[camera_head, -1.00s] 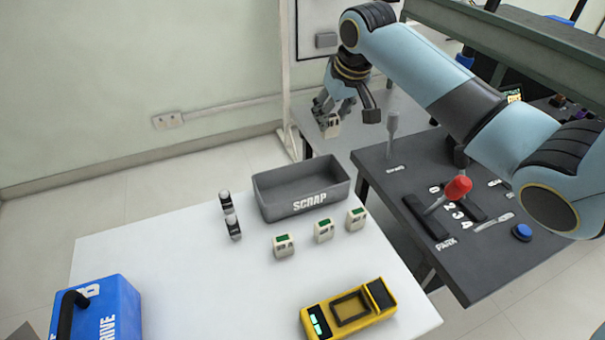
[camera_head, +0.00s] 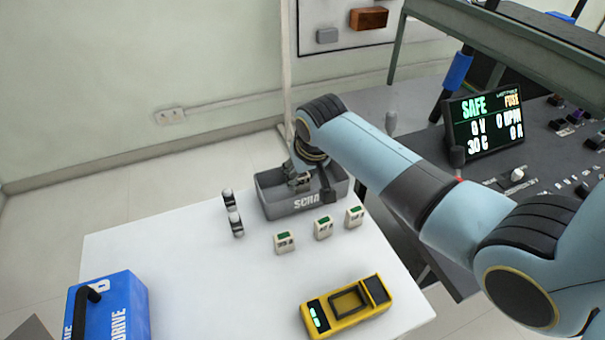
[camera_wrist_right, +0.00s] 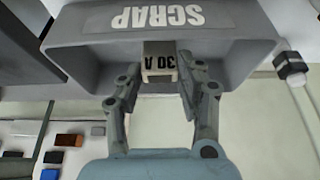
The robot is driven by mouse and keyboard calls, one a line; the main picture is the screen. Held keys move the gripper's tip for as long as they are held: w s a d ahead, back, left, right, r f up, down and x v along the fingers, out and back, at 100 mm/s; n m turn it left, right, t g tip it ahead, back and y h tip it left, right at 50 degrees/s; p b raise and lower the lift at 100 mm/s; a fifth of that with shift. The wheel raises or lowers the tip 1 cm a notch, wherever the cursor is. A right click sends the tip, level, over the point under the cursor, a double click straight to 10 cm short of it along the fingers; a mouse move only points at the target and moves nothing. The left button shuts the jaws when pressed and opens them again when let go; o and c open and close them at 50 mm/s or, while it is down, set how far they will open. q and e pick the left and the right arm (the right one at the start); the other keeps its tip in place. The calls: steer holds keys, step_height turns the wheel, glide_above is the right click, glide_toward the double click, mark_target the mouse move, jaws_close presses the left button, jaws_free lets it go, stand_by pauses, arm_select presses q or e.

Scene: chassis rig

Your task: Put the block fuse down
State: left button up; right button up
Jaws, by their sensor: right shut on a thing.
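The block fuse (camera_wrist_right: 159,62) is a pale block marked 30 A, seen in the right wrist view between the fingertips of my right gripper (camera_wrist_right: 160,82). The gripper is shut on it. In the head view my right gripper (camera_head: 299,183) is at the grey SCRAP bin (camera_head: 280,210), its fingers over the bin's opening. The wrist view shows the bin's wall (camera_wrist_right: 95,22) close around the fuse; how deep the fuse sits is unclear. In the head view the fuse is hidden by the fingers. My left gripper is out of view.
Three pale blocks with green tops (camera_head: 323,229) stand before the bin on the white table (camera_head: 200,275). Two small dark cylinders (camera_head: 235,224) stand left of it. A yellow meter (camera_head: 347,306) and a blue DRIVE box (camera_head: 110,310) are nearer. A display (camera_head: 484,122) reads SAFE, FUSE.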

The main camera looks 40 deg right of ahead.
steer(key=shift+f, duration=0.25)
steer(key=o, duration=1.1)
steer(key=shift+f, duration=0.1)
steer(key=p+v, duration=0.1)
steer(key=v, duration=1.1)
steer(key=shift+s, duration=0.1)
